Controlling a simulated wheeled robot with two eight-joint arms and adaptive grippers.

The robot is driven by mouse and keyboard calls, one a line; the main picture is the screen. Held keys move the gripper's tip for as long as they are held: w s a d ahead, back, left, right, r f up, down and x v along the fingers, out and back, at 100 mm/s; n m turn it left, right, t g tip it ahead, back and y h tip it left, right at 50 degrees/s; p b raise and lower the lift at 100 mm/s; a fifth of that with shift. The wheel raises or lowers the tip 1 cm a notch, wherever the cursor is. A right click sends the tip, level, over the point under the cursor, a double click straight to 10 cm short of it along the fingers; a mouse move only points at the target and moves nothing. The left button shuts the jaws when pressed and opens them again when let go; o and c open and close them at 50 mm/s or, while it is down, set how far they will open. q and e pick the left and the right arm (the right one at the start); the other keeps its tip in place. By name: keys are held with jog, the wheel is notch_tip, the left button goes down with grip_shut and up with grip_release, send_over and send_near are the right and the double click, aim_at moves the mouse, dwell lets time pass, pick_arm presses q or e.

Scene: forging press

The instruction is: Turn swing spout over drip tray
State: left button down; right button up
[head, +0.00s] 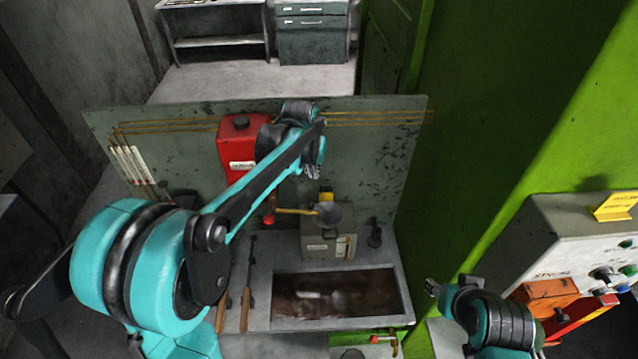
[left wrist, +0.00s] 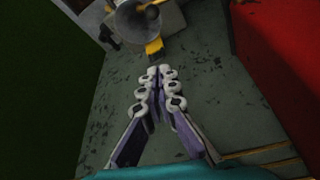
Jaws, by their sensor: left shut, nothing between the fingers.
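A brass-yellow spout arm (head: 295,211) with a red knob (head: 268,219) at its left end reaches left from a grey funnel (head: 328,214) on a small grey box. The drip tray (head: 270,322), a dark rectangular basin with brown contents, lies in the bench in front of the box. My left gripper (head: 313,173) is shut and empty, above and behind the funnel. In the left wrist view its fingertips (left wrist: 168,72) are together, apart from a yellow part (left wrist: 154,46) and the funnel (left wrist: 140,20). My right gripper (head: 431,287) is right of the tray; its fingers are too small to judge.
A red box (head: 238,142) hangs on the grey back panel (head: 385,150), left of my left gripper. Wooden-handled tools (head: 245,308) lie left of the tray. A green press frame (head: 480,130) and a control panel (head: 600,255) stand on the right.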

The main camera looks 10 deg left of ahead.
aim_at(296, 211)
pick_arm(q)
notch_tip(296, 211, down, 10)
jog(key=p, duration=0.1)
jog(key=shift+s+r, duration=0.25)
jog(key=shift+s, duration=0.1)
jog(key=shift+a, duration=0.1)
jog(key=shift+s, duration=0.15)
